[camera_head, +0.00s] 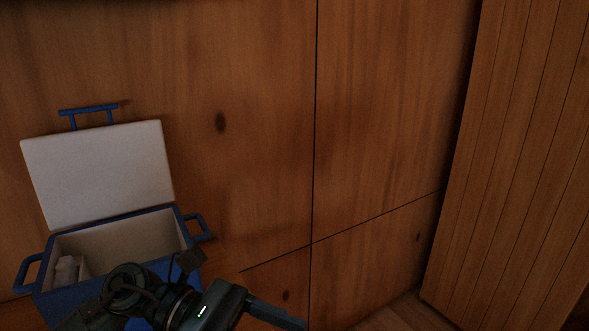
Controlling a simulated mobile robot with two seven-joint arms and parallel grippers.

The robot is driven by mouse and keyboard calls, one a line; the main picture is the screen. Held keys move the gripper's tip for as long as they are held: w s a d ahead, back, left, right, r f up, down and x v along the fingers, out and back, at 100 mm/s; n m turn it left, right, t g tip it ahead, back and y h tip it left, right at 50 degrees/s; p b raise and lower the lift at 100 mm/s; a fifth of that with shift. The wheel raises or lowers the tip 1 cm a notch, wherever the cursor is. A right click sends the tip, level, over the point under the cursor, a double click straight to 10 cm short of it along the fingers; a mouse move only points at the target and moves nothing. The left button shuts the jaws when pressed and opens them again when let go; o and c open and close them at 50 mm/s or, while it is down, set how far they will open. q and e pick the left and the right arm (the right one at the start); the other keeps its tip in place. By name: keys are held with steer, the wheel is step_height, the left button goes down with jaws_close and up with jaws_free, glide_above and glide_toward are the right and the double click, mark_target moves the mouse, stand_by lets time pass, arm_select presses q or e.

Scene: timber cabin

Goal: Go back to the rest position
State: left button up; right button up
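My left gripper (275,313) comes in from the lower left and points to the lower right, in front of the cooler. Its fingers show edge-on as one dark bluish bar, so I cannot tell whether they are apart. Nothing is visibly held in it. My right gripper is not in view.
A blue cooler (62,302) with a pale lining stands at the lower left, its white-lined lid (98,174) raised. A small pale object (67,271) lies inside at the left. A wooden panel wall (385,110) stands behind; a slatted wooden panel (510,160) is at right.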

arm_select(q)
steer(key=w+r+n+t+h, duration=0.1)
steer(key=w+n+t+h, duration=0.2)
steer(key=n+t, duration=0.5)
steer(key=w+r+n+t+h, duration=0.1)
steer(key=w+n+t+h, duration=0.3)
steer(key=n, duration=0.9)
steer(key=w+a+f+n+t+y+p, duration=0.1)
steer(key=a+f+n+t+y, duration=0.3)
steer(key=n, duration=0.4)
steer(key=w+a+f+n+t+y, duration=0.1)
steer(key=f+n+t+y, duration=0.4)
steer(key=n, duration=0.3)
steer(key=s+a+f+n+g+y, duration=0.2)
steer(key=s+f+n+y, duration=0.1)
steer(key=f+n, duration=0.3)
steer(key=s+a+f+n+g+y, duration=0.2)
steer(key=s+f+n+y, duration=0.1)
steer(key=f, duration=0.5)
steer(key=s+a+f+n+g+y+p, duration=0.1)
steer(key=s+a+f+n+g+y, duration=0.1)
steer(key=s+f+n, duration=0.3)
step_height(320, 180, down, 3)
steer(key=n+y, duration=0.1)
steer(key=n, duration=0.2)
steer(key=shift+s+a+r+n+y, duration=0.15)
steer(key=shift+s+a+n+y, duration=0.15)
steer(key=shift+y, duration=0.1)
